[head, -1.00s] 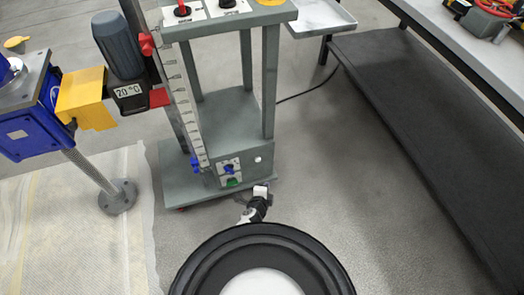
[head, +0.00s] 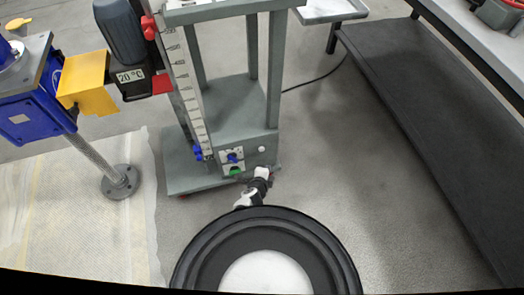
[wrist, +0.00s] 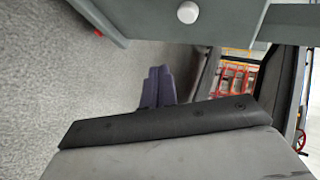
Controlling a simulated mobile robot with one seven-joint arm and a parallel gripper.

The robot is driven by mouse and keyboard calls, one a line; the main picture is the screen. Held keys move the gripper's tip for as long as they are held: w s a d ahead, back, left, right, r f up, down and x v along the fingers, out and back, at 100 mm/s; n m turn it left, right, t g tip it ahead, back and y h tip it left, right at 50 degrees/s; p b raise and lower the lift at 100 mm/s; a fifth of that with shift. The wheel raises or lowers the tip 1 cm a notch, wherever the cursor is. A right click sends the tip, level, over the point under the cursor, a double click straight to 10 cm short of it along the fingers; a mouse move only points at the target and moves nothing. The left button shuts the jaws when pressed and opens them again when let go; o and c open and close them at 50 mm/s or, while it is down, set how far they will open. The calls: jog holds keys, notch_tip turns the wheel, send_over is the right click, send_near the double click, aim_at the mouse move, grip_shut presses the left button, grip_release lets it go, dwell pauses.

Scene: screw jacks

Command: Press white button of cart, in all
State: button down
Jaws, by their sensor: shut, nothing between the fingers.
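The grey cart (head: 241,98) stands ahead of me in the head view. Its low front panel carries a small round white button (head: 262,149), right of a blue knob (head: 233,157) and a green button (head: 235,171). The white button also shows at the top of the wrist view (wrist: 187,12). My gripper (head: 277,168) is just below and right of the button in the head view, small and partly hidden by my wrist. In the wrist view its two dark fingers (wrist: 158,87) are together with nothing between them, apart from the button.
A blue and yellow device (head: 85,80) on a metal post is left of the cart, above a pale mat (head: 60,215). A workbench with a dark lower shelf (head: 420,125) stands on the right. A cable crosses the floor behind the cart. Floor between cart and bench is clear.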

jog(key=shift+w+a+b, duration=0.3)
jog(key=shift+w+b, duration=0.1)
jog(key=shift+w, duration=0.55)
jog(key=shift+w+a+b, duration=0.3)
jog(key=shift+w+b, duration=0.15)
jog(key=shift+w, duration=0.5)
jog(key=shift+w+a+b, duration=0.3)
jog(key=shift+w+b, duration=0.1)
jog(key=shift+w, duration=0.55)
jog(key=shift+w+a+b, duration=0.15)
jog(key=shift+w+b, duration=0.2)
jog(key=shift+w, duration=0.05)
jog(key=shift+w+a+b, duration=0.2)
jog(key=shift+w+b, duration=0.25)
jog(key=shift+w, duration=0.15)
dwell(0.5)
jog(key=shift+s, duration=0.1)
jog(key=shift+s+d+p, duration=0.3)
jog(key=shift+s+p, duration=0.1)
jog(key=shift+s, duration=0.5)
jog(key=shift+s, duration=0.15)
